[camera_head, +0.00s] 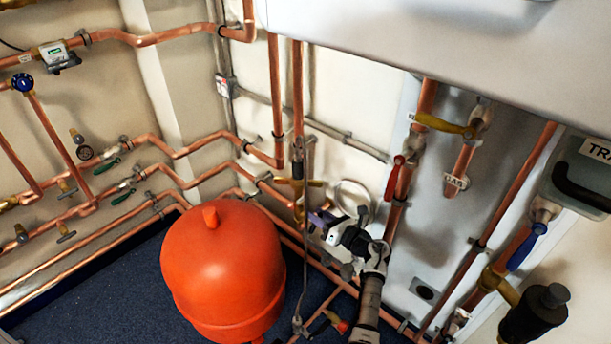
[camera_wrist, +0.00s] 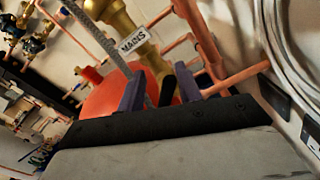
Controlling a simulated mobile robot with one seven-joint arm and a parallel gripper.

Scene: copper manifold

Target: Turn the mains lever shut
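The brass mains valve (camera_wrist: 150,55) shows in the wrist view with a white MAINS label (camera_wrist: 132,40) on it. A narrow dark piece (camera_wrist: 167,90), which looks like its lever, points down toward my gripper from the brass body. My gripper (camera_wrist: 160,85) has its two dark purple fingers apart, one on each side of that piece, with gaps visible. I cannot tell whether either finger touches it. In the head view my gripper (camera_head: 316,217) is beside the copper pipes, just below a brass fitting (camera_head: 298,183); the lever itself is not clear there.
A large orange-red vessel (camera_head: 222,265) stands on the dark floor, left of my gripper. Copper pipes (camera_head: 297,90) run along the wall. A red-handled valve (camera_head: 394,178) and a blue-handled valve (camera_head: 527,247) are to the right. A white casing (camera_head: 450,50) overhangs at the top.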

